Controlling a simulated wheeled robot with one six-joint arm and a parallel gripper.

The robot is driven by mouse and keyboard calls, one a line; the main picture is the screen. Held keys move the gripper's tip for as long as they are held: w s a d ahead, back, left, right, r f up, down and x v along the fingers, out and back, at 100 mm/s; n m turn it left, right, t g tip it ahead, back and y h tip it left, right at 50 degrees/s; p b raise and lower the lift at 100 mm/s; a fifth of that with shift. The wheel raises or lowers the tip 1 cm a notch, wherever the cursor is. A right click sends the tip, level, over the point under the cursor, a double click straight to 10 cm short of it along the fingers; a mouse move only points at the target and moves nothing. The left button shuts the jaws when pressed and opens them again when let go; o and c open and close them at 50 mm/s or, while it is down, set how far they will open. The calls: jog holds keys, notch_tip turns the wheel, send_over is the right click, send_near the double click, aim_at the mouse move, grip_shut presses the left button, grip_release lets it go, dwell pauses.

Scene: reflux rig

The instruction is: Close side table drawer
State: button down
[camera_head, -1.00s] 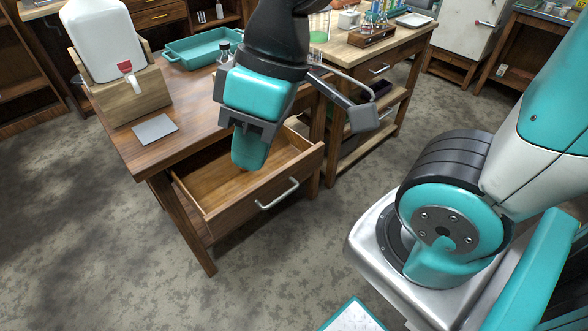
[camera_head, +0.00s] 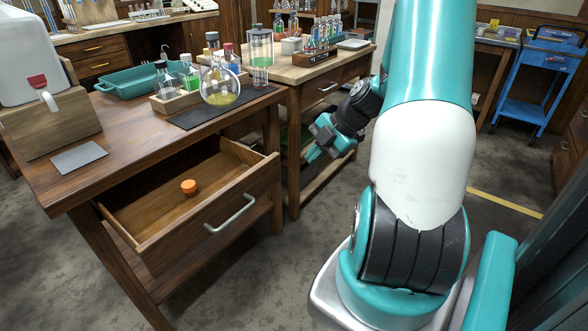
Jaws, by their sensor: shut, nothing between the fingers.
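The side table drawer (camera_head: 225,208) is pulled out toward me from under the dark wooden side table (camera_head: 120,140). Its front has a silver bar handle (camera_head: 231,214). A small orange stopper (camera_head: 188,186) lies on the drawer's floor. My gripper (camera_head: 312,152) is right of the drawer, apart from it, low beside the second bench. It is small and partly turned away in this view, with its fingers shut and holding nothing.
On the table stand a round flask with yellow liquid (camera_head: 220,87), a teal tray (camera_head: 140,82), a bottle rack (camera_head: 178,101) and a white jug (camera_head: 28,72). A wooden bench (camera_head: 312,72) stands close behind. Open floor (camera_head: 285,270) lies in front of the drawer.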

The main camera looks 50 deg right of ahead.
send_near(269, 184)
notch_tip(269, 184, down, 4)
jog(key=s+a, duration=0.2)
jog(key=shift+w+a+f+b, duration=0.1)
jog(key=shift+w+b, duration=0.05)
jog(key=shift+w, duration=0.95)
jog(key=shift+w+f+b, duration=0.1)
jog(key=shift+w+b, duration=0.05)
jog(key=shift+w, duration=0.95)
jog(key=shift+w, duration=0.1)
